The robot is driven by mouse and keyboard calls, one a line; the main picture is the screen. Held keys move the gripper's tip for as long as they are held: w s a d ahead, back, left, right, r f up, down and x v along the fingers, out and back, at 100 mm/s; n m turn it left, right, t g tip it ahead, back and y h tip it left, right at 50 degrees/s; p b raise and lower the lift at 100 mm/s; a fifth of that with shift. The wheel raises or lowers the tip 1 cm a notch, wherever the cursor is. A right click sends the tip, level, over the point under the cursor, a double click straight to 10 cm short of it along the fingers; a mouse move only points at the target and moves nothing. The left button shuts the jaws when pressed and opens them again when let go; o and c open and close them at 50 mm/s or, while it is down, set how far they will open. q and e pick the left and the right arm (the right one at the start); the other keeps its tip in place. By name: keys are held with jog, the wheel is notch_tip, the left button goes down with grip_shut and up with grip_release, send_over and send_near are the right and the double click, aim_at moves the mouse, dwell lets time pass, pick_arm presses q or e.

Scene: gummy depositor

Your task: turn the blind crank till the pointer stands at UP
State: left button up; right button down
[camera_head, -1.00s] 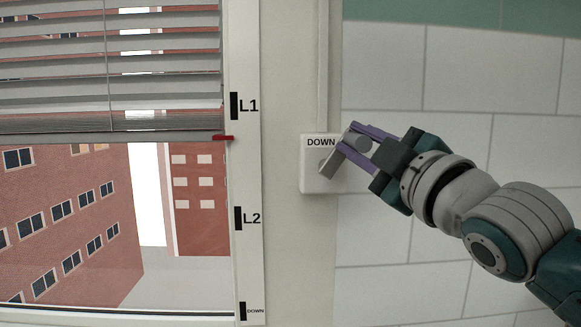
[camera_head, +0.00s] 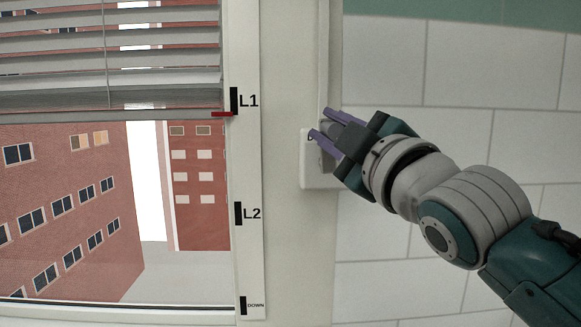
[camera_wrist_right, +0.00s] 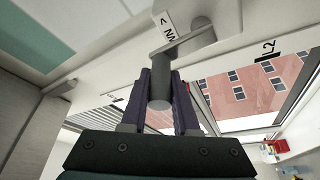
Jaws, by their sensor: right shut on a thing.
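The white crank box (camera_head: 312,172) is on the window frame's right side. My right gripper (camera_head: 325,134) covers most of the crank in the head view. In the right wrist view the grey crank arm (camera_wrist_right: 183,41) and its cylindrical handle (camera_wrist_right: 159,88) show, with the purple fingers of my right gripper (camera_wrist_right: 160,80) shut on the handle. The red pointer (camera_head: 222,114) at the blind's bottom edge stands beside the lower end of the L1 mark (camera_head: 234,101). No UP mark is in view. My left gripper is not in view.
The slatted blind (camera_head: 110,65) covers the upper part of the window. The scale strip (camera_head: 247,170) also bears L2 (camera_head: 239,213) and DOWN (camera_head: 243,305). The tiled wall (camera_head: 420,70) to the right is bare apart from my arm in front of it.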

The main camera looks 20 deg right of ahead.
jog(key=shift+w+a+f+b, duration=0.2)
jog(key=shift+a+f+b, duration=0.15)
jog(key=shift+a, duration=0.2)
jog(key=shift+w+a+f+b, duration=0.15)
jog(key=shift+a+f+b, duration=0.2)
jog(key=shift+a, duration=0.2)
jog(key=shift+f, duration=0.1)
jog(key=shift+w+a+f+b, duration=0.1)
jog(key=shift+a+f+b, duration=0.25)
jog(key=shift+f+b, duration=0.45)
jog(key=shift+w+a+f+b, duration=0.1)
jog(key=shift+a+f+b, duration=0.2)
jog(key=shift+f+b, duration=0.5)
jog(key=shift+a+f+b, duration=0.35)
jog(key=shift+f+b, duration=0.35)
jog(key=shift+b, duration=0.15)
